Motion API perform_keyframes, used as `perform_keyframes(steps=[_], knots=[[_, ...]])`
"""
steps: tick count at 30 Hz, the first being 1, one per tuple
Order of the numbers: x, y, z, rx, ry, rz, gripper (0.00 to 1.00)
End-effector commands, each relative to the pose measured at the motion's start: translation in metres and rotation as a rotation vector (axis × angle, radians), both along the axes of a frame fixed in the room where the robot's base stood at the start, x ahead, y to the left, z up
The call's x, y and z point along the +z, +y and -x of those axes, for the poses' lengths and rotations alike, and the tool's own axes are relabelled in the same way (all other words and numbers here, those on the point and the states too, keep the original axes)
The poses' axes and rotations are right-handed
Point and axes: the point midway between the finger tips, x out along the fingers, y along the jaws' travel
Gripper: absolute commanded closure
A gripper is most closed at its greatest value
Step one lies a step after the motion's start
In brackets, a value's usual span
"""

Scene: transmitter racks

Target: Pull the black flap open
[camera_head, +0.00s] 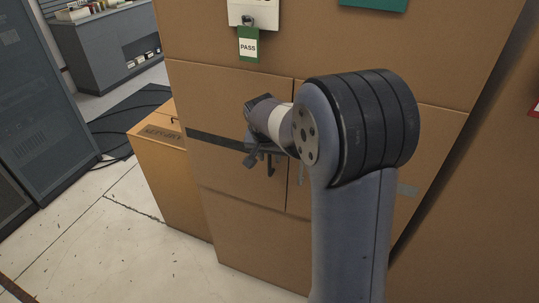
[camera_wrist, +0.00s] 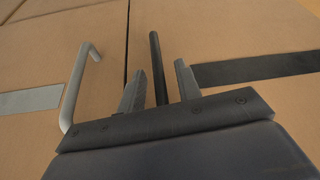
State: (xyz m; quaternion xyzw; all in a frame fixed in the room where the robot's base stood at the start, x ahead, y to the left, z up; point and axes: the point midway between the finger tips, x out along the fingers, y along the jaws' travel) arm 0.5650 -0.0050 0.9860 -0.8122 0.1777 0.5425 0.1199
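The black flap (camera_head: 222,105) is a brown door panel with a black strip (camera_head: 212,140) across it, and it looks shut. In the wrist view the flap (camera_wrist: 225,30) is at the right with its strip (camera_wrist: 260,68). Its black bar handle (camera_wrist: 156,52) stands near the seam, between the two fingers of my gripper (camera_wrist: 159,70). The fingers are open, with a gap visible on each side of the bar. In the head view my gripper (camera_head: 262,160) is at the handle, partly hidden by my wrist.
The neighbouring panel has a grey strip (camera_wrist: 30,101) and a silver handle (camera_wrist: 78,88) close beside my gripper. A green PASS tag (camera_head: 248,45) hangs above. A brown box (camera_head: 165,175) stands left of the cabinet. The floor (camera_head: 120,235) at left is clear.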

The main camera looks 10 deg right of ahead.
Motion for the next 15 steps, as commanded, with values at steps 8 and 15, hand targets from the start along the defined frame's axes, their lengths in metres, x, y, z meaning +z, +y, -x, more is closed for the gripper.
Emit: perform_keyframes(steps=[8, 15], knots=[[-0.0008, -0.0001, -0.0002, 0.000, 0.000, 0.000, 0.69], [-0.0006, -0.0001, -0.0001, 0.000, 0.000, 0.000, 0.89]])
